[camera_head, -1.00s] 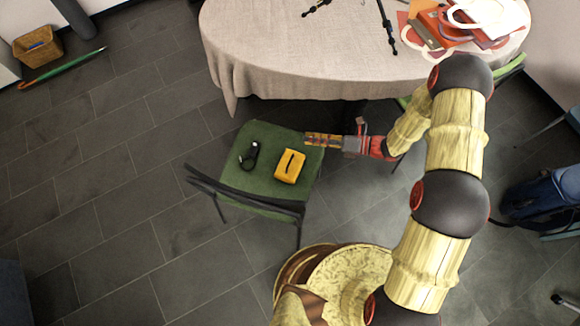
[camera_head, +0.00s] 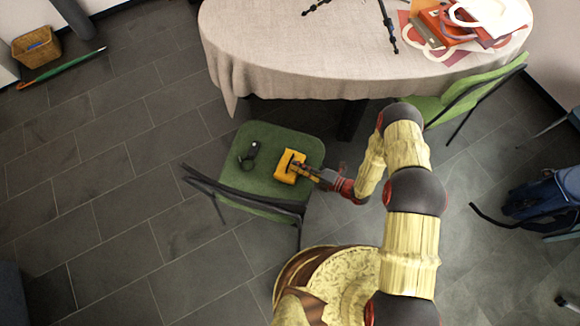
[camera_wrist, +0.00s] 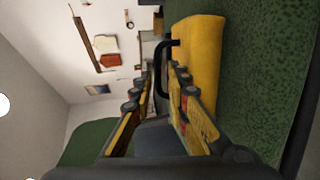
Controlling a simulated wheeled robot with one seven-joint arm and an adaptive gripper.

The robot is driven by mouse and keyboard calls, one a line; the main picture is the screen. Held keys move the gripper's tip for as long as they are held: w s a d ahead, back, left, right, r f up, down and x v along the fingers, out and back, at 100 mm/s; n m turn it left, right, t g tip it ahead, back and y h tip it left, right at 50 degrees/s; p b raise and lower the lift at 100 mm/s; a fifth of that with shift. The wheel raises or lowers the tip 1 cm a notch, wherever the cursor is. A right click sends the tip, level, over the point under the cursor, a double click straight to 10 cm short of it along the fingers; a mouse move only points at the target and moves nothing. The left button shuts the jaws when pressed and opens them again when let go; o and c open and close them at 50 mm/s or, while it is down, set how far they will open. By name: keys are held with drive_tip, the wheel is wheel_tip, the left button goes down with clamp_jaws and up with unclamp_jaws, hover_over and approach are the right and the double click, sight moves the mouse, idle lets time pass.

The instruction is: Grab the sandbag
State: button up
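The sandbag is a yellow block-shaped bag (camera_head: 284,172) with a dark strap handle, lying on the green chair seat (camera_head: 250,182). In the wrist view the yellow bag (camera_wrist: 200,45) is at the upper middle, with its black handle (camera_wrist: 163,47) arching to the left. My gripper (camera_head: 298,167) reaches in from the right, its fingertips at the bag. In the wrist view my gripper's fingers (camera_wrist: 165,75) are apart, with the handle between them. I see no firm clamp on the handle. The fingers hide part of the bag and handle.
A small black object (camera_head: 250,153) lies on the seat left of the bag. The chair's dark backrest (camera_head: 243,194) runs along the near edge. A cloth-covered round table (camera_head: 300,60) stands behind, with a tripod (camera_head: 390,35) on it. Another green chair (camera_head: 475,88) is at right.

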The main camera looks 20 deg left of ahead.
sight(290, 161)
drive_tip(key=b+x, duration=0.1)
drive_tip(key=x, duration=0.3)
drive_tip(key=shift+a+r, duration=0.1)
drive_tip(key=shift+a, duration=0.1)
drive_tip(key=shift+c, duration=0.5)
clamp_jaws()
idle(0.4)
